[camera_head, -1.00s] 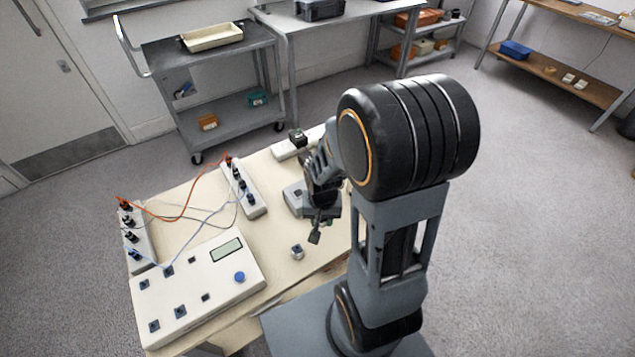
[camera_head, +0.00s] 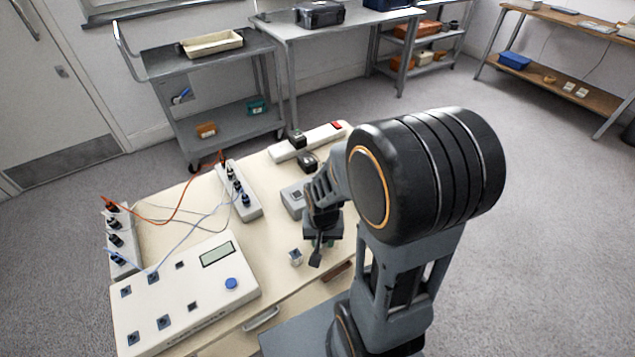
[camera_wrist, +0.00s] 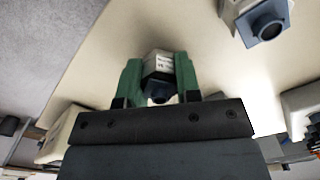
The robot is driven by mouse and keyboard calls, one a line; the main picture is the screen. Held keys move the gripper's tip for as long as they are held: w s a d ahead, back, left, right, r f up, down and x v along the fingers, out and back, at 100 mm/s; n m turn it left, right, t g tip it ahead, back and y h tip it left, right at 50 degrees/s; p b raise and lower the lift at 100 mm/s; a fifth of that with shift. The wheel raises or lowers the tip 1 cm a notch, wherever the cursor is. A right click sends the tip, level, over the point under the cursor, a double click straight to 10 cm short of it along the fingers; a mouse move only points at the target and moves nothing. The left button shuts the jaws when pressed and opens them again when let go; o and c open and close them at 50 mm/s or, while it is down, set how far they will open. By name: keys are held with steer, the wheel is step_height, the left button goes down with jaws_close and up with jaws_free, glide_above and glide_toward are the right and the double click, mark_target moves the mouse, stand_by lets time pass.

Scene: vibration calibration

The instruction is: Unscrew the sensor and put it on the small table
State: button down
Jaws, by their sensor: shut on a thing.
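My gripper (camera_wrist: 158,80) shows in the wrist view with its two green fingers shut on the sensor (camera_wrist: 157,65), a small pale block with printed marks and a dark round end. In the head view my gripper (camera_head: 323,238) is over the right side of the cream table (camera_head: 285,225), and the held sensor is hidden there. I cannot tell whether the sensor touches anything beneath it.
A white control panel (camera_head: 185,295) with a display lies front left. Socket blocks (camera_head: 240,190) with orange and grey cables stand behind it. A grey trolley (camera_head: 200,60) stands beyond the table.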

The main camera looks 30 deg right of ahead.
steer(key=shift+f+b, duration=0.45)
stand_by(0.6)
steer(key=c, duration=0.7)
jaws_free()
steer(key=shift+c, duration=0.2)
steer(key=shift+r, duration=0.15)
steer(key=shift+r+p, duration=2.4)
steer(key=shift+r, duration=0.05)
steer(key=shift+r, duration=0.1)
steer(key=a+r+n+t+p, duration=0.1)
steer(key=r+n+p, duration=0.1)
steer(key=r, duration=0.9)
steer(key=a+r+n+t+p, duration=0.2)
steer(key=r+n+p, duration=0.1)
steer(key=r, duration=0.7)
steer(key=shift+s+a+r+t+p, duration=0.2)
steer(key=shift+s+r+t+p, duration=0.1)
steer(key=shift+s+r+p, duration=0.15)
